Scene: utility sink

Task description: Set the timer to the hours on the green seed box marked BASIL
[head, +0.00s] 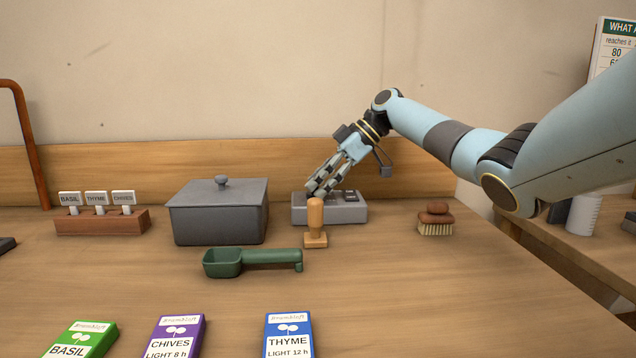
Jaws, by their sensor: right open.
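The green seed box marked BASIL (83,341) lies at the front left, cut by the bottom edge; its hours are not visible. A low grey device, seemingly the timer (356,212), sits on the table near the back wall. It has dark raised parts on top, but no readable setting. My right gripper (316,190) is open, its fingers pointing down at the left part of the device's top. I cannot tell whether they touch it, and they hide what is under them. My left gripper is not in view.
A purple CHIVES box (175,337) reads 8 h and a blue THYME box (288,337) 12 h. A wooden stamp-like tool (315,222) stands before the device. A green scoop (252,259), lidded grey bin (218,213), label rack (102,222) and brush (435,220) stand around.

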